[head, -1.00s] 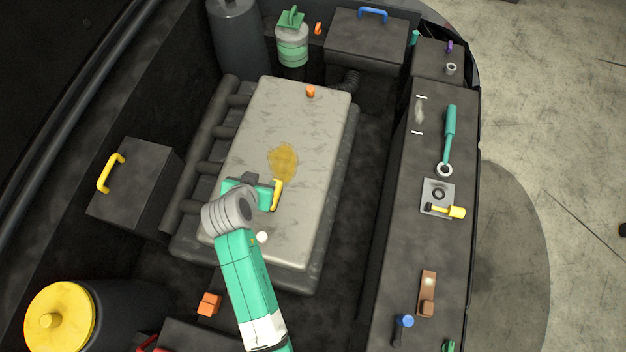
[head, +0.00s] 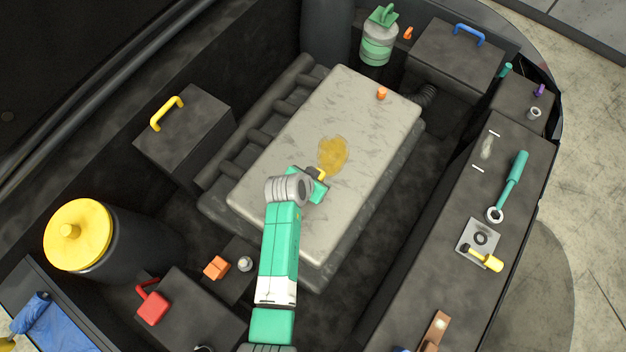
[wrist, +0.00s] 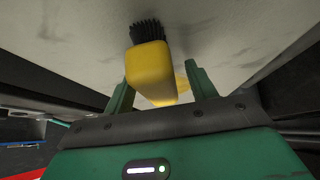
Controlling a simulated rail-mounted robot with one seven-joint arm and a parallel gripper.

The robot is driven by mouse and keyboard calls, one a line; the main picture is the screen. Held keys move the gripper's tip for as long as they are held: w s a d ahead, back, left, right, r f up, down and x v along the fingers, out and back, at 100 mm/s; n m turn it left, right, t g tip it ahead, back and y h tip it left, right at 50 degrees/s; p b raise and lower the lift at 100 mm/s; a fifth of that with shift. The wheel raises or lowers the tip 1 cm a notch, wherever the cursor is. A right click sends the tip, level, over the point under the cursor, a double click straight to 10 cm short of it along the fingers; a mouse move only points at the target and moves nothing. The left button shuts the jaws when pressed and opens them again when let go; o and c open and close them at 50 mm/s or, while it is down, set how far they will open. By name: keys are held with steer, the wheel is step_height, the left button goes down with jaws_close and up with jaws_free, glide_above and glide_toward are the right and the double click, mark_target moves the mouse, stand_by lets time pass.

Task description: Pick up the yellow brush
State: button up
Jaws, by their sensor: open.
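The yellow brush (wrist: 150,68) has a blocky yellow handle and black bristles, which point toward the pale engine cover in the wrist view. My gripper (wrist: 158,84) is open, with one green finger on each side of the handle. I cannot tell whether either finger touches it. In the head view my gripper (head: 317,185) is over the grey engine cover (head: 290,190), and only a small yellow part of the brush (head: 321,174) shows beside it.
A yellow-brown stain (head: 332,154) lies on the cover just beyond my gripper. An orange cap (head: 382,93) stands at the cover's far end. The right ledge holds a teal wrench (head: 511,180) and a yellow-handled tool (head: 487,260). Dark boxes and a yellow-lidded canister (head: 78,236) surround the cover.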

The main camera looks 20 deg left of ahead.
steer(key=c, duration=1.2)
steer(key=shift+r, duration=0.65)
step_height(320, 180, up, 2)
steer(key=shift+r+p, duration=0.2)
steer(key=shift+p, duration=0.25)
steer(key=s+d, duration=0.1)
steer(key=s, duration=0.4)
steer(key=s+r+p, duration=0.1)
steer(key=s, duration=0.4)
steer(key=s+d, duration=0.1)
steer(key=s, duration=0.4)
steer(key=shift+s+d+r+p, duration=0.2)
steer(key=shift+s+d+p, duration=0.1)
steer(key=shift+s+d, duration=0.1)
